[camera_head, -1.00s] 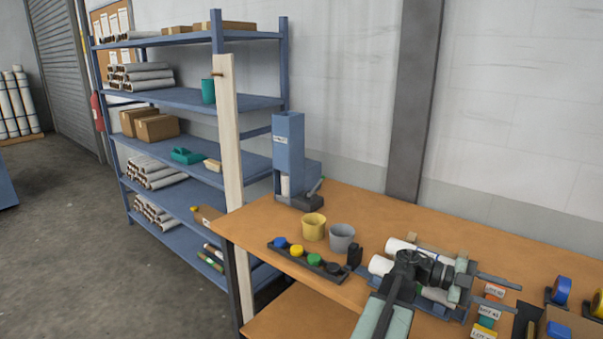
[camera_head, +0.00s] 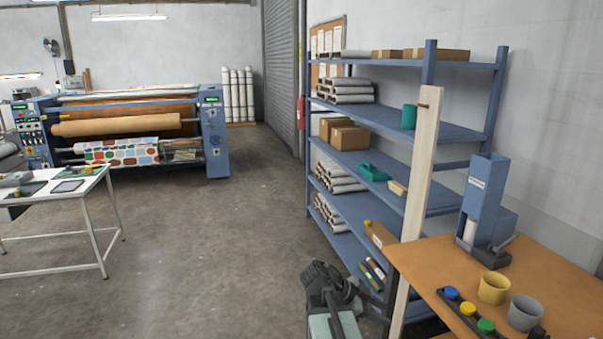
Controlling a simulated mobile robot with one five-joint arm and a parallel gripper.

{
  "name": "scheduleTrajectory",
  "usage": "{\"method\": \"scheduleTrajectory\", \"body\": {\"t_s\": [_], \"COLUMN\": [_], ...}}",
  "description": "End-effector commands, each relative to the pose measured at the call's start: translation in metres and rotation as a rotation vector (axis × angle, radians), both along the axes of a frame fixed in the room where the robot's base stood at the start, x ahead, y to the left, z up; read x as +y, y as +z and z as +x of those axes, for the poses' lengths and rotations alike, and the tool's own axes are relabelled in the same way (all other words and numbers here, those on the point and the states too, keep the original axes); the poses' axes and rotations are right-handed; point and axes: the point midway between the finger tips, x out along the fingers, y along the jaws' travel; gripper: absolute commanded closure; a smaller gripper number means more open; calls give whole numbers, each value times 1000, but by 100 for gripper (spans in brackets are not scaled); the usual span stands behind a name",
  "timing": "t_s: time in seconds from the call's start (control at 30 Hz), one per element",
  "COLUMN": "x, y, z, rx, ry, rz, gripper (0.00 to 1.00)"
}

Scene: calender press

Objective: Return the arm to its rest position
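My arm shows at the bottom centre of the head view, left of the wooden table (camera_head: 560,275). Its dark wrist (camera_head: 330,283) is folded up close to my body over the floor. The gripper's fingers cannot be made out, so I cannot tell whether they are open or shut. No object shows in its grasp.
The blue shelf rack (camera_head: 385,145) with paper rolls and boxes stands just beyond the arm. A pale wooden post (camera_head: 423,170) rises at the table corner. Open grey floor (camera_head: 220,240) lies to the left, with a white table (camera_head: 70,225) and the calender press (camera_head: 120,130) beyond.

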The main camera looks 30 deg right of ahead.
Motion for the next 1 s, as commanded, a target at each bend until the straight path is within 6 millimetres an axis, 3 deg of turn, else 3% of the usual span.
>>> {"method": "scheduleTrajectory", "body": {"t_s": [0.03, 0.1, 0.17, 0.2, 0.3, 0.4, 0.5, 0.63, 0.77, 1.0], "x": [41, 96, 146, 180, 265, 316, 347, 360, 359, 358], "y": [-4, -17, -28, -35, -53, -69, -73, -73, -73, -73], "z": [22, 46, 61, 69, 77, 73, 72, 74, 74, 74], "rx": [39, 110, 179, 230, 373, 489, 564, 657, 715, 719], "ry": [120, 299, 467, 589, 950, 1324, 1647, 1909, 1996, 2002], "rz": [82, 208, 317, 392, 596, 781, 867, 866, 843, 841], "gripper": [62, 62, 62, 62, 62, 62, 62, 62, 62, 62]}}
